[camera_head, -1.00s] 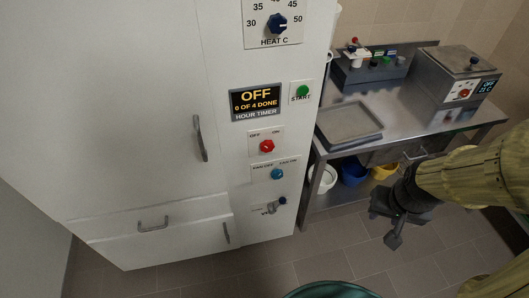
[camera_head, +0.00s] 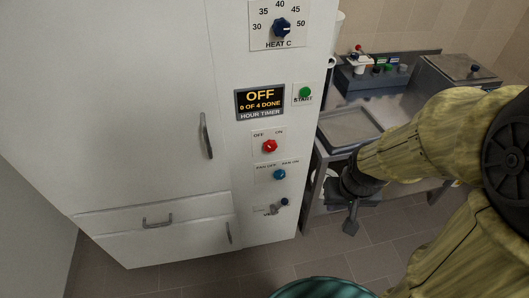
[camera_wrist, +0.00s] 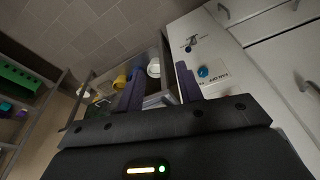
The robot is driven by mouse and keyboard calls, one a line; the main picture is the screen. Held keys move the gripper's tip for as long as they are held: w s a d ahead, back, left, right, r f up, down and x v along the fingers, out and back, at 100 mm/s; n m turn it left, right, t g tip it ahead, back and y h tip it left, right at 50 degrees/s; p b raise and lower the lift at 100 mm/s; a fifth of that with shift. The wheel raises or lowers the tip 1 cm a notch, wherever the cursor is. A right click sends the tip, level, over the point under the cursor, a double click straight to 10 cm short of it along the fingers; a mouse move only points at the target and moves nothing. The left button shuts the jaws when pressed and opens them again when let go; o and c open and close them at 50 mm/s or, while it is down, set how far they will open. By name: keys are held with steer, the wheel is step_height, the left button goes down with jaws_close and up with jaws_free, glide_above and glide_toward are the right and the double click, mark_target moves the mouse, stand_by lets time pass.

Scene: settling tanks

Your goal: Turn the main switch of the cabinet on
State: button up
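The white cabinet (camera_head: 150,110) fills the left of the head view. Its red knob (camera_head: 270,146) sits between OFF and ON labels, below a timer display (camera_head: 260,102) reading OFF and 0 OF 4 DONE. My gripper (camera_head: 350,208) is right of the cabinet's front, lower than the red knob and apart from it. In the wrist view my gripper (camera_wrist: 160,88) has its two fingers spread with nothing held between them. The red knob is mostly hidden there behind the gripper body.
A blue fan knob (camera_head: 279,174) and a small valve (camera_head: 284,202) sit below the red knob; a green START button (camera_head: 305,92) is above it. A steel bench (camera_head: 395,100) with a tray (camera_head: 348,128) stands right of the cabinet. Cabinet handles (camera_head: 207,136) stick out.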

steer(key=shift+o, duration=0.2)
steer(key=o, duration=0.4)
steer(key=shift+o, duration=0.7)
steer(key=shift+w+a+f+b, duration=0.1)
steer(key=shift+w+f+b, duration=0.1)
steer(key=shift+f+b, duration=0.2)
steer(key=w+a+f+n+t+y+b, duration=0.5)
steer(key=w+a+f+n+t+b, duration=0.4)
steer(key=b, duration=2.7)
steer(key=a+f+n+t, duration=0.2)
steer(key=a+n+t, duration=0.1)
steer(key=t, duration=0.2)
steer(key=shift+w+a+n+t, duration=0.25)
steer(key=shift+n+t, duration=0.15)
steer(key=shift+w, duration=0.1)
